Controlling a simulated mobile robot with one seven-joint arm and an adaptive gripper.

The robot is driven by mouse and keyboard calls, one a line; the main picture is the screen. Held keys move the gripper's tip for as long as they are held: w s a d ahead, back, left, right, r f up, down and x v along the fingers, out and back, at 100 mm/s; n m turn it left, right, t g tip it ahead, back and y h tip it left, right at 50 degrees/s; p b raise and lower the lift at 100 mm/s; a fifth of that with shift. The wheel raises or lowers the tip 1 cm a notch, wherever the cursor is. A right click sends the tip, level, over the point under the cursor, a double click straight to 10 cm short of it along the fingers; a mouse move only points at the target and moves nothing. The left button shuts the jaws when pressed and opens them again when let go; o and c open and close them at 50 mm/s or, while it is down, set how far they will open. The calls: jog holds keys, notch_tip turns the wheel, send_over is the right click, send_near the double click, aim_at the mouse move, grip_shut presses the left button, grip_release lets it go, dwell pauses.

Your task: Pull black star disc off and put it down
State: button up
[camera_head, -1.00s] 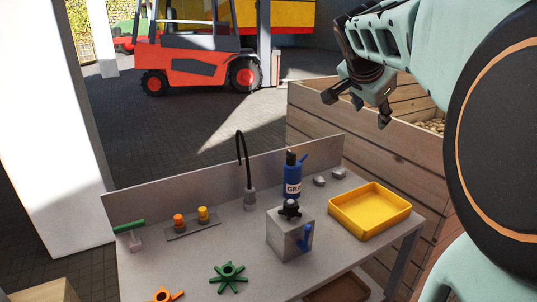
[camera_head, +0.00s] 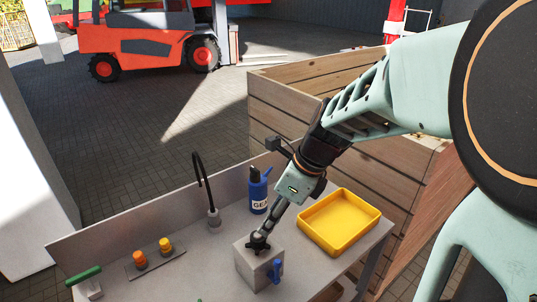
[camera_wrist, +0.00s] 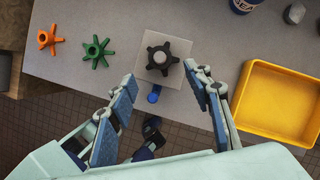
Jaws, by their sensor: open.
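The black star disc (camera_head: 258,243) sits on top of a grey box (camera_head: 250,267) on the table. It also shows in the wrist view (camera_wrist: 159,58) as a dark star with a light centre. A blue handle (camera_head: 275,271) is on the box's side. My gripper (camera_head: 268,229) points down at the disc from above in the head view. In the wrist view my gripper (camera_wrist: 166,92) is open, with its two blue-padded fingers spread on either side of the box, and nothing is between the pads. Whether a finger touches the disc cannot be told.
A yellow tray (camera_head: 372,227) stands right of the box. A blue bottle (camera_head: 258,194) and a black hose (camera_head: 197,178) are behind it. Orange (camera_wrist: 47,39) and green (camera_wrist: 97,52) star discs lie to the left. Bare tabletop lies between.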

aim_at(257, 246)
jog(key=x, duration=0.9)
jog(key=shift+d, duration=0.1)
jog(key=c, duration=1.2)
